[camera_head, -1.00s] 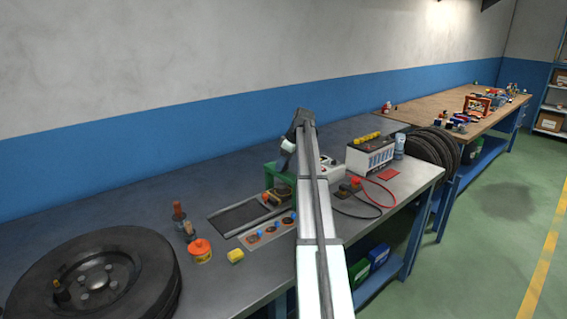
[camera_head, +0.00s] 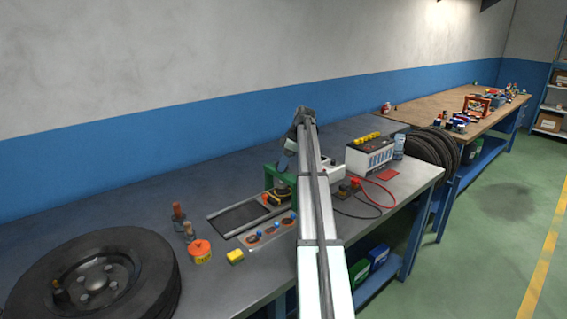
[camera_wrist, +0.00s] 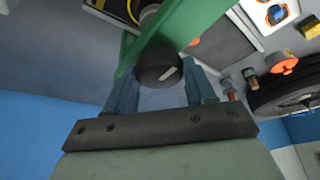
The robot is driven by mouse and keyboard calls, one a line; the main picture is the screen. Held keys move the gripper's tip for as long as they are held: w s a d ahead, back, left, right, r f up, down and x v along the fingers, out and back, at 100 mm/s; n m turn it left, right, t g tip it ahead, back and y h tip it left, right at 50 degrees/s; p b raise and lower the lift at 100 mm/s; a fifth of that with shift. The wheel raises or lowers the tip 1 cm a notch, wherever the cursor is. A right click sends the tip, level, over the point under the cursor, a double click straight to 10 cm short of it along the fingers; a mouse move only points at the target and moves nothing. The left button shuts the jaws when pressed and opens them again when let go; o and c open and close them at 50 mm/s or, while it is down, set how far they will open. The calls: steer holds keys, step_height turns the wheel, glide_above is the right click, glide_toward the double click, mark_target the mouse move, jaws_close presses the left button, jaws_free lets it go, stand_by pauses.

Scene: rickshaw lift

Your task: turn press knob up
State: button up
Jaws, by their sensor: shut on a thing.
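The press is a green frame (camera_head: 270,176) on the grey workbench, partly hidden behind my arm in the head view. In the wrist view its green bar (camera_wrist: 185,28) runs diagonally, with a round black knob (camera_wrist: 158,68) on it that bears a white pointer mark. My gripper (camera_wrist: 160,84) is at the knob, with one blue-grey finger on each side of it, shut on it. In the head view the fingertips and the knob are hidden behind my arm.
A wheel (camera_head: 95,280) lies at the bench's left end. An orange tin (camera_head: 200,251), a yellow block (camera_head: 235,256) and a plate with blue-topped pieces (camera_head: 268,234) lie near the front. A battery (camera_head: 370,155) stands right of my arm. The bench's back left is clear.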

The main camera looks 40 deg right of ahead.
steer(key=o, duration=1)
steer(key=v, duration=1.4)
steer(key=shift+a, duration=0.1)
steer(key=shift+w+f, duration=0.1)
